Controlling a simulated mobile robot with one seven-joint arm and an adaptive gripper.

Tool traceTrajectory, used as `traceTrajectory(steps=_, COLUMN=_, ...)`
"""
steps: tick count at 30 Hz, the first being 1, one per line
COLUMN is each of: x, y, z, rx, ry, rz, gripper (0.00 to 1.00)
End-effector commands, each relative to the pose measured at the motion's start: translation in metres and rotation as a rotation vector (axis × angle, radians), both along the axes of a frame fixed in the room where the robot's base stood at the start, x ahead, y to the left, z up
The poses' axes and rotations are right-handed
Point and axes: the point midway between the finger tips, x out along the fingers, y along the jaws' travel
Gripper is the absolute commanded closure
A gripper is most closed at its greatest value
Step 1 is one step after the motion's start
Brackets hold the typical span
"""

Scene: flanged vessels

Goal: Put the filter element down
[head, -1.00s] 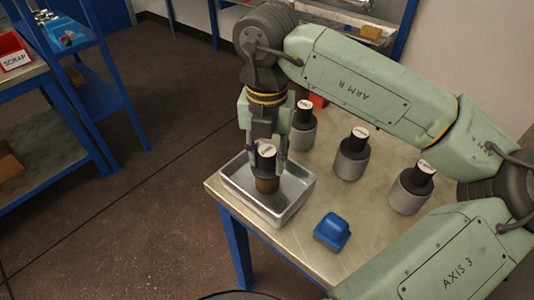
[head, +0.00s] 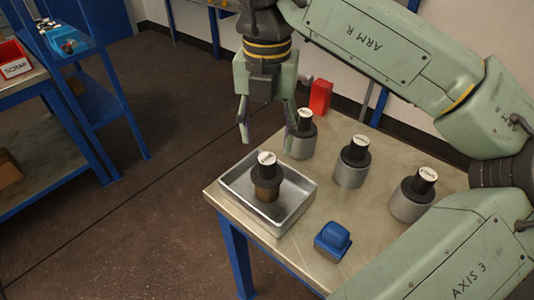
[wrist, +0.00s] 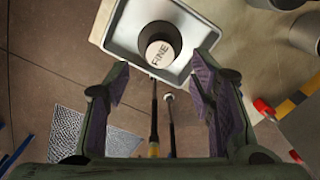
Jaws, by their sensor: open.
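The filter element (head: 266,185) stands upright in the metal tray (head: 294,215) at the table's left corner. It has a brown body and a dark cap with a white label on top. In the wrist view the label on the filter element (wrist: 158,52) reads FINE, and the tray (wrist: 117,30) surrounds it. My gripper (head: 267,140) is open and empty above the tray, its fingers clear of the filter element. In the wrist view my gripper (wrist: 160,72) shows its two fingers wide apart.
Three grey vessels with black labelled tops, a back one (head: 301,143), a middle one (head: 350,172) and a right one (head: 407,205), stand on the table (head: 290,253). A red block (head: 320,97) stands behind.

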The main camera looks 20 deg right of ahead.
Motion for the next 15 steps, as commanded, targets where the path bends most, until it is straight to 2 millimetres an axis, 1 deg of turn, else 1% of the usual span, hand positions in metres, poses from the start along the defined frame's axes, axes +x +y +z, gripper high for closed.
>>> traceTrajectory(steps=1, x=0.000, y=0.000, z=0.009, rx=-0.001, ry=-0.003, rz=-0.001, gripper=0.50)
traceTrajectory(steps=3, x=0.000, y=0.000, z=0.021, rx=-0.001, ry=0.000, rz=0.000, gripper=0.50)
traceTrajectory(steps=6, x=0.000, y=0.000, z=0.033, rx=-0.001, ry=0.000, rz=0.001, gripper=0.50)
traceTrajectory(steps=10, x=0.000, y=0.000, z=0.041, rx=0.000, ry=0.001, rz=0.002, gripper=0.50)
traceTrajectory(steps=15, x=0.000, y=0.000, z=0.043, rx=0.000, ry=0.001, rz=0.002, gripper=0.50)
